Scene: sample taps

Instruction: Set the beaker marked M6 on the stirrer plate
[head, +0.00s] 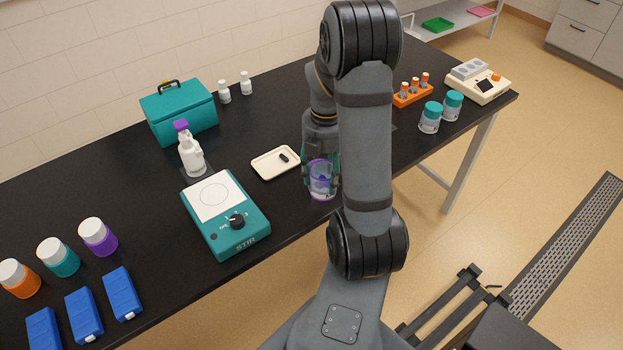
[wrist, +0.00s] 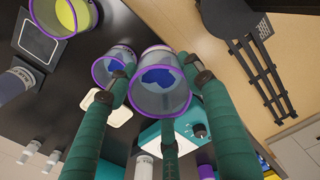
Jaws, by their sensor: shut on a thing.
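My gripper (head: 320,162) is shut on a clear beaker (head: 322,184) with a purple rim, near the front edge of the bench. In the wrist view the held beaker (wrist: 161,92) has blue contents and sits between the green fingers. Any mark on it is not readable. I cannot tell whether its base touches the bench. The teal stirrer (head: 240,235), with a white plate (head: 213,196) on top and a black knob, stands left of the gripper. Its plate is empty. The stirrer also shows in the wrist view (wrist: 180,128), partly behind the fingers.
The wrist view shows another purple-rimmed beaker with blue contents (wrist: 112,66) beside the held one, and one with yellow contents (wrist: 66,16). A cream tray (head: 262,170) lies between stirrer and gripper. A white bottle (head: 191,158) stands behind the stirrer.

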